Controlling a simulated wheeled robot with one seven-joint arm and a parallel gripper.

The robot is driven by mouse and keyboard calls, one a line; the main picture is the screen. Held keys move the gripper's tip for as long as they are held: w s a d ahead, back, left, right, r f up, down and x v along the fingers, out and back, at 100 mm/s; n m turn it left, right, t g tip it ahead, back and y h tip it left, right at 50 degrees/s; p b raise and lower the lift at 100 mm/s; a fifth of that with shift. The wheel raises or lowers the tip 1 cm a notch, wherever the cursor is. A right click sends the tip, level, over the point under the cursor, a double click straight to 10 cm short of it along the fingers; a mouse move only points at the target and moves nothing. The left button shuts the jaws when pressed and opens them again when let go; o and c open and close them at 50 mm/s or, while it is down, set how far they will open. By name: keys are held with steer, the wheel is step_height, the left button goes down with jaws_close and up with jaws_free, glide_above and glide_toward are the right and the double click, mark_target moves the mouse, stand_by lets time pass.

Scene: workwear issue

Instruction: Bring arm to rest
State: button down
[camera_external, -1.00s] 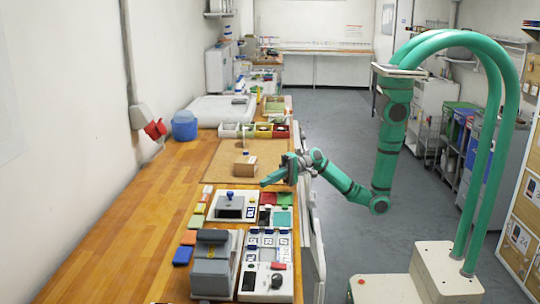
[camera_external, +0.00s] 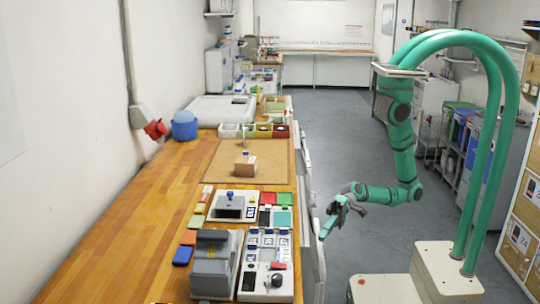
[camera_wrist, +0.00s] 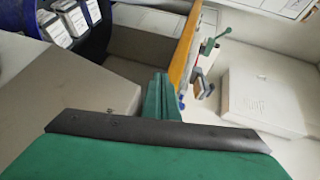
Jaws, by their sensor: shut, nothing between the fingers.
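My green arm hangs from the mount at the right in the external view. My gripper (camera_external: 328,229) is off the table's right edge, over the aisle floor, pointing down and to the left. It is shut and holds nothing. In the wrist view the green fingers (camera_wrist: 160,98) are together in the middle of the picture.
The wooden table (camera_external: 125,225) runs along the left wall. Shelving stands behind my arm at the right. The grey floor (camera_external: 335,130) beyond is clear.

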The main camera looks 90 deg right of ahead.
steer(key=s+d+f+t+h, duration=0.2)
steer(key=d+f+t+h, duration=0.15)
steer(key=d, duration=0.65)
steer(key=s+d+f+t+h, duration=0.15)
steer(key=d+h, duration=0.25)
steer(key=d, duration=0.7)
steer(key=s+d+r+n+t+h, duration=0.1)
steer(key=s+d+r+n+h, duration=0.1)
steer(key=s+d, duration=0.2)
steer(key=s+d+r+n+t+h, duration=0.1)
steer(key=s+d, duration=0.4)
steer(key=d, duration=0.5)
steer(key=r+n+h, duration=0.1)
steer(key=n+h, duration=0.1)
steer(key=shift+s+d+r+h, duration=0.15)
steer(key=shift+d+r+h, duration=0.05)
steer(key=shift+r+h, duration=0.15)
